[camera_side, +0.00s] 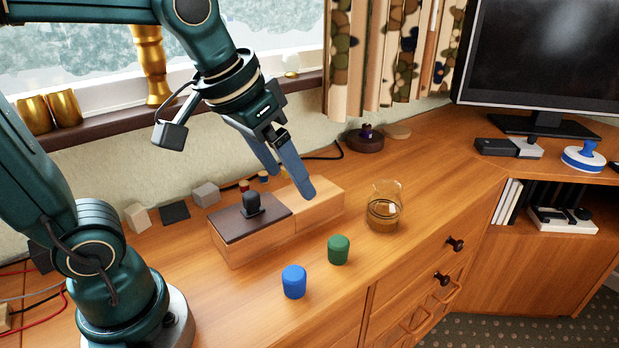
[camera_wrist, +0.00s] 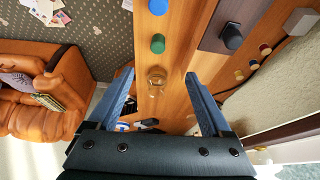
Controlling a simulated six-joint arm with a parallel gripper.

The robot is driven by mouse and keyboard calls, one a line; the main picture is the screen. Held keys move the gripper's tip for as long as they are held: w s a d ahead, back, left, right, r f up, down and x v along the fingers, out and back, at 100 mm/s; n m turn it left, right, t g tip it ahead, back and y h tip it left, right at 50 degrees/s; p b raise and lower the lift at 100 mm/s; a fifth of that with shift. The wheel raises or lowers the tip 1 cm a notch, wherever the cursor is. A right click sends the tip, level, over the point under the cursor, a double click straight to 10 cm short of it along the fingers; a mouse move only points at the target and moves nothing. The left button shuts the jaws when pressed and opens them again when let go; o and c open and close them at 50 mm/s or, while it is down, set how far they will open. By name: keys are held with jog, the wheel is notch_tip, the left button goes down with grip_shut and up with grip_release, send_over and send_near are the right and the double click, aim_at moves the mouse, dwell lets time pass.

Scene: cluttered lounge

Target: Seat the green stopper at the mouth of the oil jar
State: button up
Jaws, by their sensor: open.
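The green stopper (camera_side: 338,250) stands upright on the wooden cabinet top, between the blue stopper (camera_side: 294,281) and the oil jar. The oil jar (camera_side: 384,208) is a clear glass vessel with amber liquid inside; nothing shows in its mouth. My gripper (camera_side: 292,184) is open and empty, raised above the wooden box behind the stoppers. In the wrist view my open fingers (camera_wrist: 159,84) frame the oil jar (camera_wrist: 156,78) from a distance, and the green stopper (camera_wrist: 158,43) lies beyond, towards the top of the picture.
The wooden box (camera_side: 318,208) has a dark panel (camera_side: 228,222) with a black knob (camera_side: 251,204). Small blocks (camera_side: 206,193) stand by the wall. A monitor (camera_side: 545,60) is at the right. The cabinet top is clear around the green stopper; its front edge is close.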

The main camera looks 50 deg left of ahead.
jog(key=w+f+g, duration=0.2)
jog(key=w+f, duration=0.2)
jog(key=w, duration=0.4)
jog(key=g, duration=0.1)
send_over(338, 241)
notch_tip(338, 241, down, 5)
jog(key=shift+r, duration=0.15)
jog(key=shift+g, duration=0.9)
jog(key=f, duration=0.5)
jog(key=shift+w, duration=0.25)
jog(key=shift+s+f, duration=0.2)
jog(key=shift+f, duration=2.65)
grip_shut()
